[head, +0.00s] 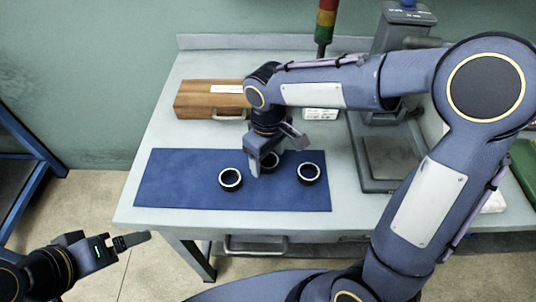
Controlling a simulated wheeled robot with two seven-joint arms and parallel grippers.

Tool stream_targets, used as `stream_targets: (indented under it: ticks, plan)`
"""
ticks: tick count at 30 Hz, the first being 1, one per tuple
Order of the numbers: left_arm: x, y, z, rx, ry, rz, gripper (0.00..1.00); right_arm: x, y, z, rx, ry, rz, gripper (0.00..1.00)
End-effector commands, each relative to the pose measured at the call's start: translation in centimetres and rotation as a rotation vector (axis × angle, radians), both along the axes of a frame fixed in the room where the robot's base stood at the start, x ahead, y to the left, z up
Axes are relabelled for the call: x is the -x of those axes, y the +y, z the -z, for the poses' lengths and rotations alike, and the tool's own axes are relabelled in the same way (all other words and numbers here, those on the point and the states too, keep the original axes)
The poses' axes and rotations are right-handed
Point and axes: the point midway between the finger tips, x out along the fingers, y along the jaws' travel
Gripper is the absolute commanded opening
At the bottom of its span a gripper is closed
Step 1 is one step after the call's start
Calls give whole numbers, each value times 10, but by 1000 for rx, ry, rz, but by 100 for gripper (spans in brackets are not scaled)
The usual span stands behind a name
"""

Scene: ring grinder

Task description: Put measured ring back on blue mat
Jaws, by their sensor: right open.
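The blue mat (175,180) lies on the front left of the table. Three dark rings with bright rims are on it: a left ring (230,179), a right ring (309,173) and a middle ring (270,161). I cannot tell which one is the measured ring. My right gripper (271,160) points down over the mat, open, with its fingers around or beside the middle ring and partly hiding it. My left gripper (132,240) is off the table at the lower left, and its finger gap does not show clearly.
A wooden case (207,97) stands behind the mat. A grey machine (392,150) with a base tray stands to the right, and a signal light (325,22) rises at the back. A green object (524,165) is at the far right. Bare table shows left of the mat.

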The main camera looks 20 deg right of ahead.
Motion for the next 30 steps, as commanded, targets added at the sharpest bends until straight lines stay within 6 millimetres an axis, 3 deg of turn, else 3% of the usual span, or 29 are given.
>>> stream_targets:
  ticks: [5, 19, 24, 30]
  plan:
    - [0, 0, -4, 0, 0, 0, 91, -1, 0, -14, 0, -4, 1, 68]
    - [0, 0, -13, 0, 0, 0, 91, -1, 1, -107, -2, -3, 0, 68]
    - [0, 0, -14, 0, 0, 0, 91, 0, 0, -121, -1, -1, -1, 68]
    - [0, 0, -14, 0, 0, 0, 91, 3, -4, -125, -7, -5, 10, 68]
